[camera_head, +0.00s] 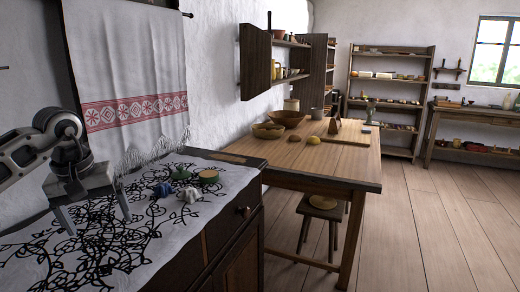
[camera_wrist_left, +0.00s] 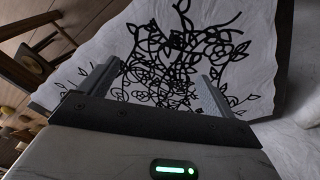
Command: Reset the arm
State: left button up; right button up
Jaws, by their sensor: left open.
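My left arm comes in from the left in the head view. My left gripper (camera_head: 98,220) points down over the patterned cloth (camera_head: 110,262) on the chest, with its fingers spread and nothing between them. In the left wrist view my left gripper (camera_wrist_left: 160,95) also shows open, with only the white cloth with black scrolls (camera_wrist_left: 175,60) beyond its fingers. Whether the fingertips touch the cloth I cannot tell. My right gripper is in neither view.
A hanging towel (camera_head: 130,70) is behind. A wooden table (camera_head: 340,172) and stool (camera_head: 320,208) stand right; floor is clear further right.

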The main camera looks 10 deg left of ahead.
pick_arm(q)
jog(key=d+f+n+h, duration=0.2)
jog(key=d+f+h, duration=0.4)
jog(key=d, duration=0.8)
jog(key=s+d+n+t+h, duration=0.25)
jog(key=d+n+h, duration=0.35)
jog(key=d+n, duration=0.35)
jog(key=s+d+n+t+h, duration=0.1)
jog(key=s+d+n+h, duration=0.2)
jog(key=d+n+h, duration=0.65)
jog(key=a+f+n+t+y, duration=0.2)
jog(key=f+n+t+y, duration=0.3)
jog(key=n, duration=0.8)
jog(key=a+f+n+t+y, duration=0.2)
jog(key=n+t+y, duration=0.4)
jog(key=n, duration=0.6)
jog(key=s+a+f+n+g+y, duration=0.2)
jog(key=s+f+n+y, duration=0.1)
jog(key=s+f+n, duration=0.3)
jog(key=s+a+f+n+g+y, duration=0.3)
jog(key=s+f+n, duration=0.3)
jog(key=f+n, duration=0.4)
jog(key=shift+s+n+g+y, duration=0.2)
jog(key=shift+n+g+y, duration=0.15)
jog(key=shift+n+y, duration=0.5)
